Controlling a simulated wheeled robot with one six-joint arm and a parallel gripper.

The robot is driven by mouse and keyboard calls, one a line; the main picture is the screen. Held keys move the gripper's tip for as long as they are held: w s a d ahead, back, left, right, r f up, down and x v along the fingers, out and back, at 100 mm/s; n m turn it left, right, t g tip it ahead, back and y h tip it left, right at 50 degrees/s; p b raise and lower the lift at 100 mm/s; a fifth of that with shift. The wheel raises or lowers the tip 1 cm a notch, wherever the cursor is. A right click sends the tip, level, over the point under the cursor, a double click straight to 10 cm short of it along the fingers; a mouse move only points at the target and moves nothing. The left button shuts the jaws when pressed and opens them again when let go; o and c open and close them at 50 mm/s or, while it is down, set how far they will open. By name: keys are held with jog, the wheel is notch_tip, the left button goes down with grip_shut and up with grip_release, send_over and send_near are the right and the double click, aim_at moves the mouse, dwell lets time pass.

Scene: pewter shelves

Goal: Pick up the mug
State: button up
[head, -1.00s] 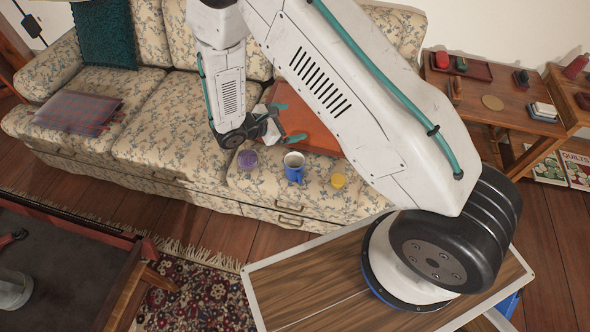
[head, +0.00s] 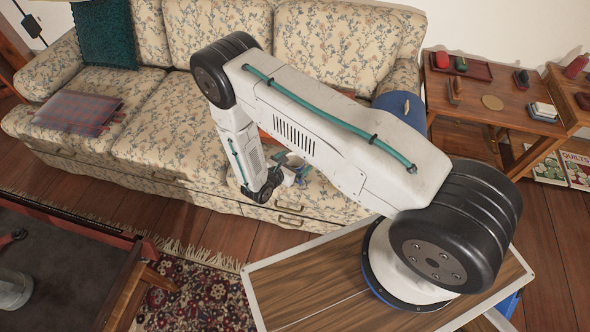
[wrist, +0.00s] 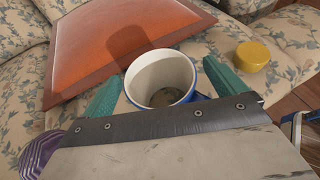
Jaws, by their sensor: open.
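The mug (wrist: 162,76) is blue outside and white inside. It stands upright and empty on the sofa seat, and the wrist view looks into its open top. My gripper (wrist: 160,72) is open, with one teal finger on either side of the mug. I cannot tell whether the fingers touch it. In the head view my gripper (head: 291,166) is low over the front of the seat and hides most of the mug.
A flat orange object (wrist: 100,50) lies on the sofa (head: 165,120) behind the mug. A yellow round item (wrist: 252,56) is to its right, and a purple striped item (wrist: 40,152) to its left. A side table (head: 490,95) with small objects stands at right.

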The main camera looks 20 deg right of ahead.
jog(key=shift+x, duration=1.1)
jog(key=c, duration=1.3)
jog(key=shift+o, duration=0.2)
jog(key=shift+r, duration=0.1)
